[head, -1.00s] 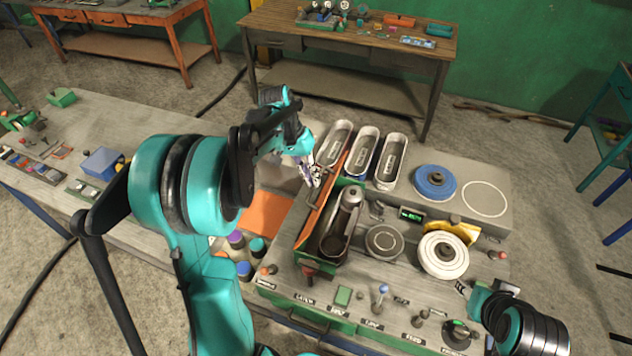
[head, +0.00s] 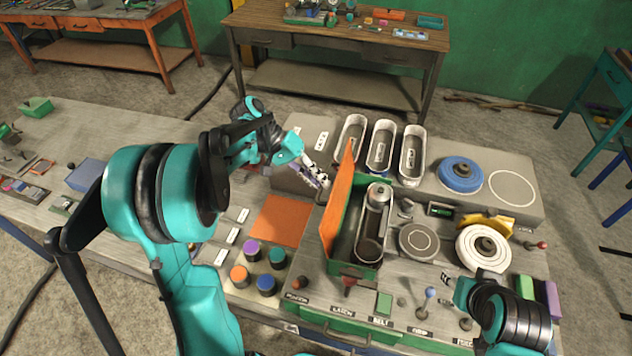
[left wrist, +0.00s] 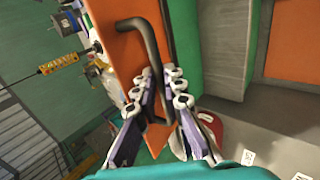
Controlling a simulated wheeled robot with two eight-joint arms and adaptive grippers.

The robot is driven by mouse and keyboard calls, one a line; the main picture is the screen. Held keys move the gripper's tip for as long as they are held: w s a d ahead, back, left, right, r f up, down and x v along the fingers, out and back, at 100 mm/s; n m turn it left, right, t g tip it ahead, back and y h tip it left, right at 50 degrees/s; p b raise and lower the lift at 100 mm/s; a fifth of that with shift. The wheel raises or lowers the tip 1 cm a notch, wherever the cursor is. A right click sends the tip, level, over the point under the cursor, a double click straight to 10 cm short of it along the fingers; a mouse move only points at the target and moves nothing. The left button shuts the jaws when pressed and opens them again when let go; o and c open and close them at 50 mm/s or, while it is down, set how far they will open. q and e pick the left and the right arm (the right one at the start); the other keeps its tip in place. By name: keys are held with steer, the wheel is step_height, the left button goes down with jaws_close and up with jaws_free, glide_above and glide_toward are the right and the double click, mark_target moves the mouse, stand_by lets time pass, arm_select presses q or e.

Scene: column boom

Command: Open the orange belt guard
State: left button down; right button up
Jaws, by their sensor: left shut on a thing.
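The orange belt guard (head: 338,212) stands raised, roughly upright, along the left edge of the green belt housing (head: 352,268). The housing is open on top and a dark belt with a grey roller (head: 376,205) shows inside. My left gripper (head: 324,182) is at the guard's far left side. In the left wrist view, its fingers (left wrist: 162,88) are shut on the bent black handle (left wrist: 150,45) of the orange guard (left wrist: 125,65). The handle is hidden in the head view. My right gripper (head: 452,284) hangs above the bench's front right, apart from the guard; its finger gap is unclear.
Three metal trays (head: 381,148) stand behind the housing. A blue disc (head: 461,174) and a white wheel (head: 484,248) lie to the right. Several coloured jars (head: 267,284) and an orange flat panel (head: 282,218) are left of the housing. Knobs line the front.

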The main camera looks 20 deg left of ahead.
arm_select(q)
steer(key=shift+a+f, duration=0.5)
arm_select(e)
steer(key=shift+f, duration=0.15)
arm_select(q)
steer(key=c, duration=1.7)
jaws_free()
steer(key=shift+c, duration=0.2)
steer(key=shift+o, duration=0.7)
steer(key=shift+w+a+f, duration=0.15)
steer(key=shift+w+a, duration=0.15)
steer(key=shift+a, duration=0.2)
steer(key=shift+d, duration=0.15)
arm_select(e)
steer(key=shift+w+a, duration=0.3)
steer(key=shift+a, duration=0.1)
arm_select(q)
steer(key=shift+d, duration=0.1)
steer(key=shift+r, duration=0.2)
steer(key=v, duration=1.2)
